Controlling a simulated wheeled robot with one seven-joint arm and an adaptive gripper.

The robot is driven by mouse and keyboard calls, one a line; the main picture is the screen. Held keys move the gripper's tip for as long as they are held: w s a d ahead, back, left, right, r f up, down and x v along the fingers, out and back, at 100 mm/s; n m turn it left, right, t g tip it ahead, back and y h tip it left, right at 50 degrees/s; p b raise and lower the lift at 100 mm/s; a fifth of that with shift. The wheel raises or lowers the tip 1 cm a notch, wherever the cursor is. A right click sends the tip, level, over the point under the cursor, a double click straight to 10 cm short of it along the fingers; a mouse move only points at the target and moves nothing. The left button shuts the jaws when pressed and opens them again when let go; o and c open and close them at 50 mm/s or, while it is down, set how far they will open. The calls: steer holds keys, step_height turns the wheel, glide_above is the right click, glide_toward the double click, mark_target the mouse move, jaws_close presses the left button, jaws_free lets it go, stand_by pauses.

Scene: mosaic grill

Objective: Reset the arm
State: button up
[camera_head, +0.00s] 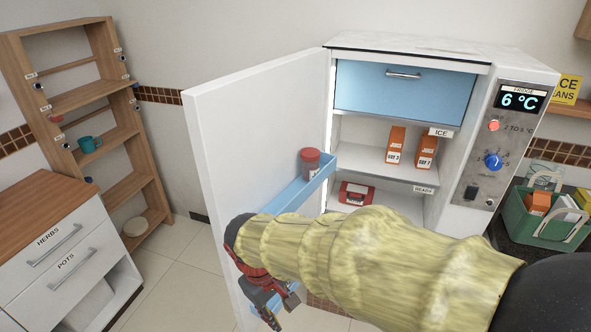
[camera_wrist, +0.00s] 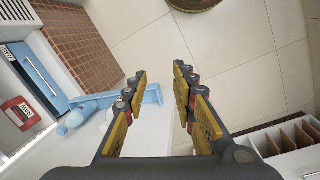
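My gripper (camera_head: 272,308) is at the end of my yellow-sleeved arm, low in front of the open fridge door (camera_head: 245,130). The arm crosses in front of the fridge (camera_head: 420,50) and hides the lower part of the door and the fridge's lower inside.
A red-lidded jar (camera_head: 310,162) stands on the door's blue shelf (camera_head: 300,192). Orange cartons (camera_head: 396,146) and a red box (camera_head: 355,194) sit inside. A green crate (camera_head: 545,224) is at right. A drawer cabinet (camera_head: 65,245) and wooden rack (camera_head: 100,100) are left.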

steer(key=s+d+r+m+t, duration=0.1)
steer(key=s+d+r+m, duration=0.2)
steer(key=d, duration=0.4)
steer(key=s+d+r+m+t+y, duration=0.1)
steer(key=s+d+r+m+t, duration=0.1)
steer(key=d+r, duration=0.3)
steer(key=s+d+r+m+t, duration=0.2)
steer(key=s+d+r+m, duration=0.2)
steer(key=d, duration=0.6)
steer(key=shift+d+r+y, duration=0.25)
steer(key=shift+d+y, duration=0.1)
steer(key=shift+y, duration=0.05)
